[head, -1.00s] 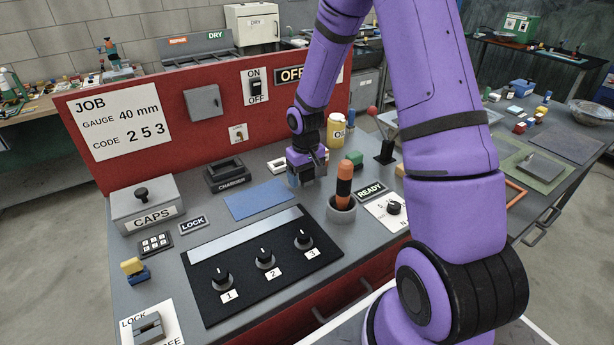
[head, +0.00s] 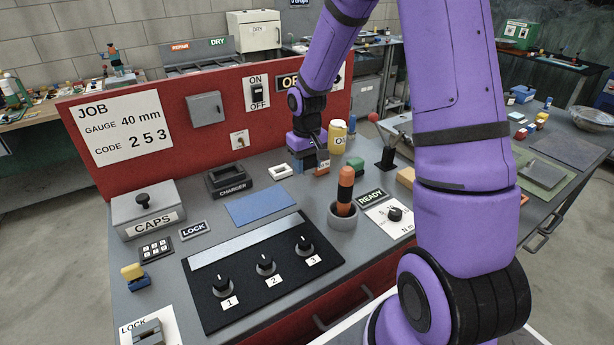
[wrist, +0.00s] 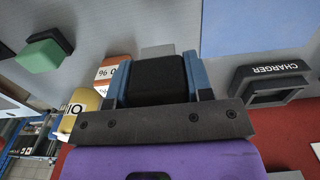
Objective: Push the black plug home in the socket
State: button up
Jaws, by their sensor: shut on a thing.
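My gripper (head: 312,163) is above the back of the grey bench, near the red panel. In the wrist view its blue fingers (wrist: 155,82) are shut on a black block (wrist: 158,76), which looks like the black plug. In the head view the arm and fingers mostly hide the plug. A light grey patch shows just beyond it in the wrist view; I cannot tell what that is. A small white wall plate (head: 239,139) on the red panel looks like the socket, left of my gripper and apart from it. Its details are too small to read.
A black charger cradle (head: 228,179) and a small white block (head: 280,171) lie left of my gripper. A yellow can (head: 337,137), an orange box (wrist: 112,72) and a green block (head: 355,167) are close on its right. An orange-handled tool (head: 345,187) stands in front.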

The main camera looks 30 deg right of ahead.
jog(key=w+a+r, duration=0.2)
jog(key=w+a, duration=0.1)
jog(key=w, duration=0.8)
jog(key=shift+r, duration=0.3)
jog(key=shift+f, duration=2.9)
jog(key=shift+f, duration=0.95)
jog(key=o, duration=1)
notch_tip(320, 180, up, 11)
jog(key=shift+f, duration=0.15)
